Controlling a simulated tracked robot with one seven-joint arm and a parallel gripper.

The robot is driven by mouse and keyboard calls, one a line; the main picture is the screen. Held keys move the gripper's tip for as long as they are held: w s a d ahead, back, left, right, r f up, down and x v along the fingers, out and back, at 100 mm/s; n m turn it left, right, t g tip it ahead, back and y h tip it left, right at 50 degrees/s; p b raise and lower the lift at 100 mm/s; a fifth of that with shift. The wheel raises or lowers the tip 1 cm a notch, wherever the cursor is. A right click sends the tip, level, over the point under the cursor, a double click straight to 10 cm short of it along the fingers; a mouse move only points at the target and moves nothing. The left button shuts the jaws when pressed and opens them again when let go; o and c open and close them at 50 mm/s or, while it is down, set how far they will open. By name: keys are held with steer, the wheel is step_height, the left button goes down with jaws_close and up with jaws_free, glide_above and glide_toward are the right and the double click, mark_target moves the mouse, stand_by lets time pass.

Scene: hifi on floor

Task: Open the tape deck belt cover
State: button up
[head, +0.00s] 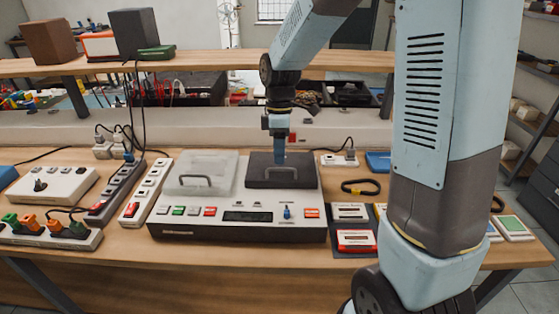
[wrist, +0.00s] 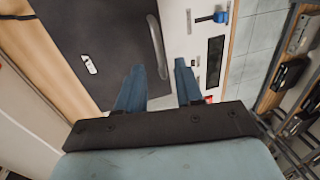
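The tape deck (head: 240,232) is a white and black box on the bench. A dark grey cover with a handle, apparently the belt cover (head: 262,161), lies flat and closed on its right half; it also fills the upper left of the wrist view (wrist: 85,30). Its curved handle (wrist: 157,47) shows there, with a small white slotted piece on the cover. A pale translucent lid (head: 203,165) with its own handle lies closed on the left half. My gripper (head: 280,158) points down over the dark cover. In the wrist view its blue fingers (wrist: 158,66) are apart, with the handle's near end appearing between them; contact cannot be told.
Power strips (head: 118,190) and a switch box (head: 50,186) stand left of the deck. Cassettes (head: 355,240) and a black belt loop (head: 360,187) lie to its right. A wooden shelf (head: 200,66) with boxes runs behind. My arm hides part of the right bench.

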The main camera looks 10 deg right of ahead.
steer(key=shift+s+f, duration=0.15)
steer(key=shift+f, duration=0.55)
steer(key=shift+s+f, duration=0.1)
steer(key=shift+f, duration=0.6)
steer(key=shift+c, duration=0.5)
jaws_close()
